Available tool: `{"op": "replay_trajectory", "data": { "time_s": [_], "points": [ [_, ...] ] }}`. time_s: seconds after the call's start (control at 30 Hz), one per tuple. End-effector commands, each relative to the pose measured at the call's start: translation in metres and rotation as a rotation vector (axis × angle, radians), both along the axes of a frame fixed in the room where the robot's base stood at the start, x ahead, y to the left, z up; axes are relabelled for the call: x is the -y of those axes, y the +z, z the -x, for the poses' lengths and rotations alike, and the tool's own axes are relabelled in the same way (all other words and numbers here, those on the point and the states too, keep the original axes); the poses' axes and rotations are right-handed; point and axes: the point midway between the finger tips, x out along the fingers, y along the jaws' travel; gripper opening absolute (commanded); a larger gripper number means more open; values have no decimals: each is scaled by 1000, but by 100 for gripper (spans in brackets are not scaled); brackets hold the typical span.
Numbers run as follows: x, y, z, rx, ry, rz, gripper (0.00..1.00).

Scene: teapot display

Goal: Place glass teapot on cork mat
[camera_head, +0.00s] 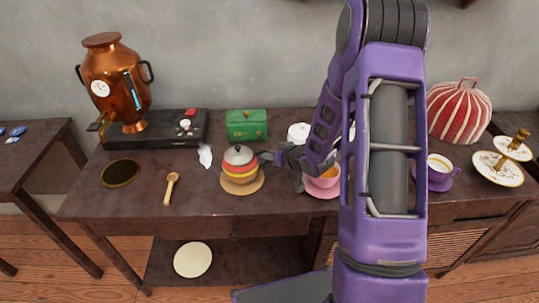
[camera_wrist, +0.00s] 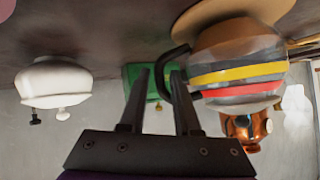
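A round striped teapot (camera_head: 240,170) with a grey lid stands upright on a round tan cork mat (camera_head: 256,184). I cannot tell whether its body is glass. In the wrist view, which is upside down, the teapot (camera_wrist: 238,60) shows yellow, grey and red bands and a black handle, with the tan mat (camera_wrist: 192,22) under it. My gripper (camera_wrist: 160,75) is open, its two dark fingers apart. The handle is beside the right-hand finger; I cannot tell whether they touch. In the head view my gripper (camera_head: 268,157) is just right of the teapot.
A green box (camera_head: 246,124) stands behind. A white pot (camera_head: 298,131) and a pink cup (camera_head: 322,181) are to the right. A copper samovar (camera_head: 115,80), a dark round mat (camera_head: 121,173) and a wooden spoon (camera_head: 171,189) are left. My arm hides part of the table.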

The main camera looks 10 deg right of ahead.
Motion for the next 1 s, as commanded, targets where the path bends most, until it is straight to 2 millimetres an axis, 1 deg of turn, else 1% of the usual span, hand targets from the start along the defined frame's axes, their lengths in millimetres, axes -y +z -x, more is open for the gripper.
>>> {"op": "replay_trajectory", "data": {
  "time_s": [0.03, 0.07, 0.1, 0.27, 0.37, 0.43, 0.57, 0.8, 1.0],
  "points": [
    [0, 1, 0, 1, 1, -1, 43],
    [0, 1, 0, 1, 1, -1, 48],
    [0, 1, 0, 1, 1, -1, 50],
    [0, 1, 0, 1, 1, 0, 50],
    [-1, 4, 0, 1, 1, 0, 50],
    [2, 8, 4, 2, 0, 0, 50],
    [10, 22, 21, 3, -3, 0, 50],
    [26, 51, 62, 4, -3, 2, 50],
    [35, 65, 85, 2, -2, 1, 50]
  ]
}}
